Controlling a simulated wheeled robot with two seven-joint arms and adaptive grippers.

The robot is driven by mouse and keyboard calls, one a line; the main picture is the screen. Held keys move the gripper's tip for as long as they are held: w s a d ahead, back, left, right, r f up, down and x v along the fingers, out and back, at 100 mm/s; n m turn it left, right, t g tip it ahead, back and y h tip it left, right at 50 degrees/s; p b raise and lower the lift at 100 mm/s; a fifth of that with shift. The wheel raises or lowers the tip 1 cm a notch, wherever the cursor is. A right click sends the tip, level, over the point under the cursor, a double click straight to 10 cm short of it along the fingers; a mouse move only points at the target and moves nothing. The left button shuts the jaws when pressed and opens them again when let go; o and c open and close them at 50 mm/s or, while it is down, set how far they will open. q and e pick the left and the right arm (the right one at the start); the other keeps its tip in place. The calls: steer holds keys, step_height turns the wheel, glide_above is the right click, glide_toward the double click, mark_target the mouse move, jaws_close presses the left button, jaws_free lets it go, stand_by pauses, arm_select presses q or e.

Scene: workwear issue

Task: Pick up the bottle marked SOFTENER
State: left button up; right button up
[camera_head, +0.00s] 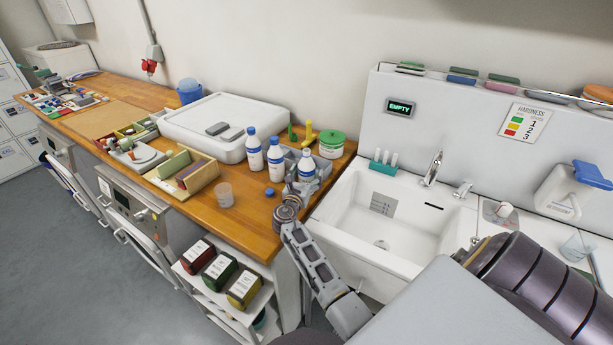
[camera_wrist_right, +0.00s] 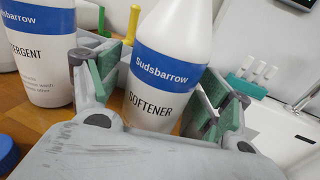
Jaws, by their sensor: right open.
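The SOFTENER bottle (camera_wrist_right: 152,98) is white with a blue Sudsbarrow band and stands upright. In the wrist view the open fingers of my right gripper (camera_wrist_right: 160,92) are on either side of the bottle's lower part. I cannot tell whether either pad touches it. My left gripper is not in view.
A DETERGENT bottle (camera_wrist_right: 45,55) stands close on the left, just outside the left finger. Another similar bottle (camera_head: 254,150) is farther left. A loose blue cap (camera_head: 269,192) and a clear cup (camera_head: 225,195) are near the counter's front. A white sink (camera_head: 345,245) lies to the right.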

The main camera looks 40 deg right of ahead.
mark_target(305, 153)
steer(key=c, duration=1.3)
steer(key=shift+c, duration=0.2)
steer(key=shift+r, duration=0.25)
steer(key=shift+r+p, duration=0.35)
steer(key=shift+r, duration=4.3)
steer(key=shift+r, duration=0.15)
